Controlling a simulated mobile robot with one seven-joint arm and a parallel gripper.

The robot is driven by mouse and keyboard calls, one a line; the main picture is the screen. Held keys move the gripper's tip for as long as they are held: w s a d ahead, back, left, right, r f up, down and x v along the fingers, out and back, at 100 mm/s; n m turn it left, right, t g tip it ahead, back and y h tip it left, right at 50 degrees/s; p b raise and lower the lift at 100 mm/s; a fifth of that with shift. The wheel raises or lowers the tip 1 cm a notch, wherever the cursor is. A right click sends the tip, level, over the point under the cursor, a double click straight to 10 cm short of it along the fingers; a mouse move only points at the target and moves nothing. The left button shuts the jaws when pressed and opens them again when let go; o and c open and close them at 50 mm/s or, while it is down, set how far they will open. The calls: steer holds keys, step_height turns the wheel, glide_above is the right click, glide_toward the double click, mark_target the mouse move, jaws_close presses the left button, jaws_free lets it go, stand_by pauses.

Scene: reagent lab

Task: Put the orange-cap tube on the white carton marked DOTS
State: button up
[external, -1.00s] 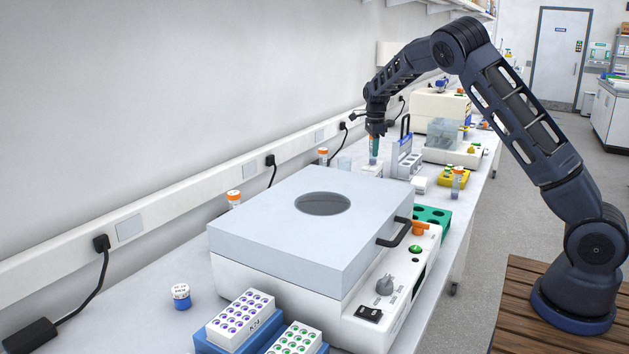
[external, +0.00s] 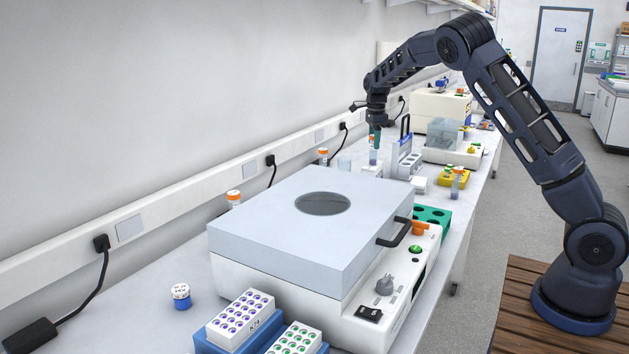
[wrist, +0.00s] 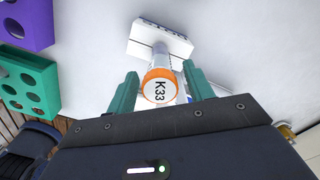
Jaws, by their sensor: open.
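The orange-cap tube, its cap (wrist: 159,87) marked K33, stands upright on the white carton (wrist: 150,43) in the wrist view. In the external view the tube (external: 373,157) stands below my gripper, with the white carton (external: 372,171) at its foot. The carton's lettering is too small to read. My gripper (wrist: 161,80) is open, its green fingers on either side of the cap with gaps showing. In the external view the gripper (external: 376,137) points down, above the tube.
A grey-blue rack (external: 404,160) stands close right of the carton. Another orange-capped tube (external: 323,157) stands to the left, near the wall. A yellow rack (external: 453,178) and a green rack (external: 433,214) lie to the right. A large grey-lidded machine (external: 310,230) fills the nearer bench.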

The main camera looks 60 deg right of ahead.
step_height(320, 180, up, 8)
steer(key=shift+r, duration=0.15)
steer(key=shift+s+a+r, duration=0.1)
steer(key=shift+s+r, duration=0.05)
steer(key=shift+r, duration=0.3)
steer(key=s+a+r+n+t, duration=0.1)
steer(key=s+a+r+n, duration=0.35)
steer(key=s+a, duration=0.3)
steer(key=s+a+r+n+t+y, duration=0.1)
steer(key=s+a+r+n, duration=0.35)
steer(key=s+a, duration=0.3)
steer(key=s+a+r+n, duration=0.3)
steer(key=s+a+n, duration=0.2)
steer(key=s+a, duration=0.25)
steer(key=s+a+f+n+t, duration=0.1)
steer(key=s+a+f+n, duration=0.2)
steer(key=s+a+n, duration=0.4)
steer(key=s+a+f+n+t+h, duration=0.1)
steer(key=s+a+f+n, duration=0.2)
steer(key=s, duration=1.4)
steer(key=a+n, duration=0.4)
steer(key=a, duration=0.2)
steer(key=shift+s+t, duration=0.15)
steer(key=shift+t, duration=0.15)
